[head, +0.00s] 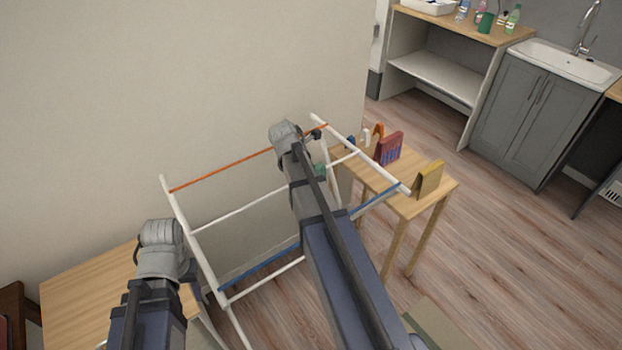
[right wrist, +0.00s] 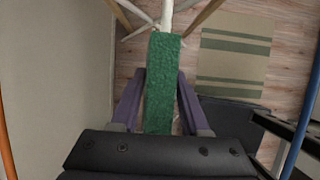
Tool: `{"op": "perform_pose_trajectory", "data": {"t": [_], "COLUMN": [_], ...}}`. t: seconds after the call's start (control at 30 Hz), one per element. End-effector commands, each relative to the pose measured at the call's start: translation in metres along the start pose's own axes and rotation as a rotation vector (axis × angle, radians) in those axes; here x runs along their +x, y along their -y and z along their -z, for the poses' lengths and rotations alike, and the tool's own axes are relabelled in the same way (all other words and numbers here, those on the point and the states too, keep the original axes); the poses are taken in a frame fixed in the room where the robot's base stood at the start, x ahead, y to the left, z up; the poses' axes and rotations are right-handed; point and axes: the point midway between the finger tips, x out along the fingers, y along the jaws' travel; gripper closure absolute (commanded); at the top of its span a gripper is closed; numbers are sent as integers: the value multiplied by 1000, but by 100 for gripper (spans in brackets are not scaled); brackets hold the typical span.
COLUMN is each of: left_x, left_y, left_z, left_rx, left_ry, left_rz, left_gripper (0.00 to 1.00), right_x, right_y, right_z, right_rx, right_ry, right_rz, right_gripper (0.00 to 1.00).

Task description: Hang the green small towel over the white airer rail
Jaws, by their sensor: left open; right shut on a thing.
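The green small towel (right wrist: 160,85) shows as a long strip between the two purple fingers of my right gripper (right wrist: 160,110), which is shut on it. In the right wrist view the towel lines up with a white rail (right wrist: 167,14) that shows beyond its far end. I cannot tell whether towel and rail touch. In the head view a scrap of the towel (head: 320,170) shows beside my right arm, within the airer; that arm hides the rest. The white airer rail (head: 238,210) runs between an orange rail and a blue rail. My left gripper (head: 189,270) is open, left of the airer, mostly hidden by its arm.
An orange rail (head: 220,169) lies along the wall side, a blue rail (head: 262,267) on the near side. A wooden side table (head: 408,205) with several small items stands right of the airer. Another wooden table (head: 85,290) is at left. Floor is open at right.

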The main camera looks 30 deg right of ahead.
Motion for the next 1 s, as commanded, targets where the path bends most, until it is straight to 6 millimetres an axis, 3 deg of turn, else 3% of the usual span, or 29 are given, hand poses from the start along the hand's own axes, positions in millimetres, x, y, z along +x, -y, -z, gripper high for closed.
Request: {"op": "perform_pose_trajectory", "data": {"t": [0.3,0.33,0.63,1.0], "left_x": [2,2,2,-1], "left_y": [0,0,0,0], "left_z": [0,0,0,0], "left_rx": [0,0,0,0], "left_ry": [0,0,0,0], "left_rz": [0,0,0,0], "left_gripper": [50,50,50,50], "right_x": [2,2,2,-1], "right_y": [0,0,0,0], "right_z": [1,1,1,1], "right_rx": [0,0,0,0], "right_ry": [0,0,0,0], "right_rz": [0,0,0,0], "right_gripper": [100,54,20,20]}}
